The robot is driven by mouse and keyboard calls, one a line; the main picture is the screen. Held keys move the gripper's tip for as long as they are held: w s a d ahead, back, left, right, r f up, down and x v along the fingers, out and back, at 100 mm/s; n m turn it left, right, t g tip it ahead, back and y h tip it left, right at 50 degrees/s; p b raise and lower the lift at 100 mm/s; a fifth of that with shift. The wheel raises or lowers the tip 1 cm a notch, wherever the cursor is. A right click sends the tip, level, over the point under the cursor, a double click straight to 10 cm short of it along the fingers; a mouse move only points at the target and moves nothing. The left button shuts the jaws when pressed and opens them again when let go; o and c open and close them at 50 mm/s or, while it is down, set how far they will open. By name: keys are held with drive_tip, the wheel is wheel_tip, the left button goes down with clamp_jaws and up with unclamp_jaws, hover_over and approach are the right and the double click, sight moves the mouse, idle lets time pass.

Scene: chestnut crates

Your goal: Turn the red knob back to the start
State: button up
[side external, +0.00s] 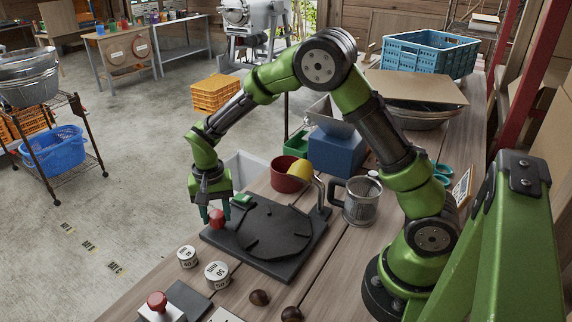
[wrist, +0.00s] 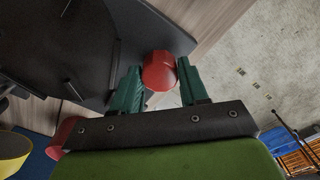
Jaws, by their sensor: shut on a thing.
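The red knob (side external: 217,217) sits at the left corner of a black base plate (side external: 265,268) that carries a dark round disc (side external: 275,228) with raised ribs. My gripper (side external: 214,214) points down over that corner, with a green finger on each side of the knob. In the wrist view the red knob (wrist: 159,71) shows between the two green fingertips of my gripper (wrist: 158,82), near their ends. My gripper is shut on the knob.
Two white-labelled round weights (side external: 217,274) stand in front of the plate, with a red push button (side external: 157,302) and two chestnuts (side external: 260,297) nearby.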

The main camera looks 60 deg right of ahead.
drive_tip(key=n, duration=0.4)
drive_tip(key=shift+n, duration=0.3)
drive_tip(key=n, duration=0.4)
drive_tip(key=shift+n, duration=0.3)
drive_tip(key=n, duration=0.4)
drive_tip(key=shift+n, duration=2.4)
drive_tip(key=o, duration=1.1)
drive_tip(key=shift+c, duration=0.2)
drive_tip(key=shift+r, duration=0.1)
